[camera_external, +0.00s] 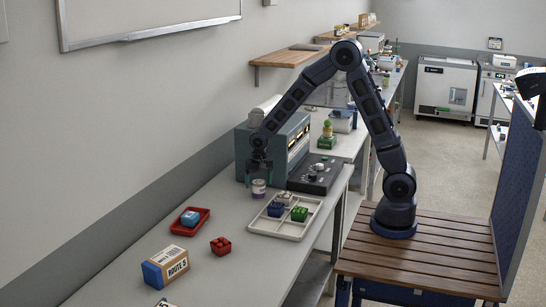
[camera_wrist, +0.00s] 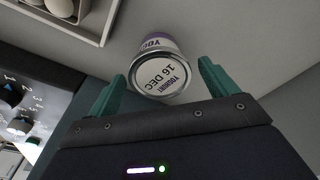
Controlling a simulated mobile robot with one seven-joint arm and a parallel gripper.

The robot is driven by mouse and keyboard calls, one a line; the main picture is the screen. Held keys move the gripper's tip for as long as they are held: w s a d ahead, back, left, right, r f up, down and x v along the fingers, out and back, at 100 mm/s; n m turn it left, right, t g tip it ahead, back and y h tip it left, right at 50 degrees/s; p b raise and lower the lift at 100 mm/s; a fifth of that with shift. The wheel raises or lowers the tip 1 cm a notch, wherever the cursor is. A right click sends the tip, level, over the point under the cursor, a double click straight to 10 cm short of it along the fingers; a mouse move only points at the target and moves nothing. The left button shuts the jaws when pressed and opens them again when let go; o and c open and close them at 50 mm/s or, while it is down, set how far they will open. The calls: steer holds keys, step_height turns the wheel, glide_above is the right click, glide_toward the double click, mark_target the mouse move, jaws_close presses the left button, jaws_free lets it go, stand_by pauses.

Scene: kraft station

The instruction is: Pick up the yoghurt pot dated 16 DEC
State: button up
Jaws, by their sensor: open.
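The yoghurt pot (camera_wrist: 163,72) shows in the wrist view with its lid toward the camera. The lid reads YOGHURT and 16 DEC. In the external view the pot (camera_external: 258,188) stands on the grey bench in front of the grey-green machine. My gripper (camera_wrist: 158,82) is open, with one green finger to each side of the pot's lid. In the external view my gripper (camera_external: 260,170) points down just above the pot. I cannot tell whether the fingers touch it.
A white divided tray (camera_external: 282,226) with several coloured blocks stands close to the right. A dark control panel (camera_external: 318,172) with knobs is behind it. A red tray (camera_external: 190,221), a red block (camera_external: 221,246) and a ROUTE 5 box (camera_external: 166,266) lie toward the front. Bare bench lies between.

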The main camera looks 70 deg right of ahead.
steer(key=shift+f, duration=0.55)
steer(key=shift+c, duration=0.3)
steer(key=c, duration=1)
steer(key=shift+o, duration=0.2)
steer(key=shift+r, duration=0.1)
